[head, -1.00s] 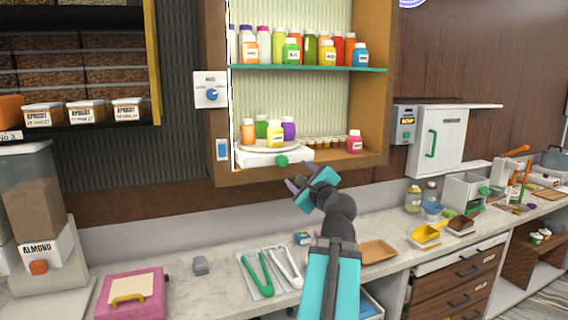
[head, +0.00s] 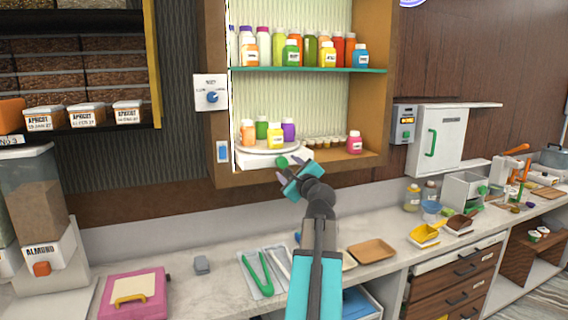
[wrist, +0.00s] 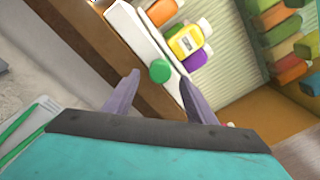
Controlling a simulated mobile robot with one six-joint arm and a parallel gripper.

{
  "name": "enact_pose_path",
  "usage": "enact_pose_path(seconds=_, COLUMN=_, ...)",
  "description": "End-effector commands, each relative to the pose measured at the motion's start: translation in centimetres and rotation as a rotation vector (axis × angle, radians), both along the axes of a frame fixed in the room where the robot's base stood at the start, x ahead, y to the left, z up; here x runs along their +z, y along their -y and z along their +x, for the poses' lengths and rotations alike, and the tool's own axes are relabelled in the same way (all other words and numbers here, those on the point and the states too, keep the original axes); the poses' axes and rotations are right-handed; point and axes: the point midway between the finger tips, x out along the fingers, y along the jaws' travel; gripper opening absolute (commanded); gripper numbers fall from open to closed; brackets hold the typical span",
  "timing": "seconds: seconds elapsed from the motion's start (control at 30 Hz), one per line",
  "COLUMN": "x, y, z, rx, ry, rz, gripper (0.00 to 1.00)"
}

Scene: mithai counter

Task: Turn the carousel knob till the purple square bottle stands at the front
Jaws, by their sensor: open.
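The carousel (head: 268,148) is a pale round plate on a white base on the cabinet's lower shelf. Its green knob (head: 282,161) is on the front of the base and also shows in the wrist view (wrist: 159,70). A yellow bottle (head: 275,137) stands at the front. The purple bottle (head: 288,128) stands at the right, also in the wrist view (wrist: 195,59). An orange bottle stands at the left and a green one at the back. My gripper (head: 287,172) is open and empty just below and in front of the knob. In the wrist view the knob appears beyond and between the fingertips.
Small jars and a pink bottle (head: 355,142) stand right of the carousel on the same shelf. A glass shelf (head: 310,69) with several bottles is above. The counter below holds green tongs (head: 258,273) and a pink box (head: 131,297).

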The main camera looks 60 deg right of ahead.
Motion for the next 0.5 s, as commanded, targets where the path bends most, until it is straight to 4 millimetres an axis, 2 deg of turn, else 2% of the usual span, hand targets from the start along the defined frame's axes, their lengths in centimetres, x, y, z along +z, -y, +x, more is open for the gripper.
enact_pose_path(seconds=0.2, x=0.2, y=1.7, z=2.1, rx=0.001, ry=-0.001, rz=0.001, gripper=0.51)
enact_pose_path(seconds=0.5, x=0.0, y=2.9, z=3.5, rx=0.001, ry=0.0, rz=0.001, gripper=0.51)
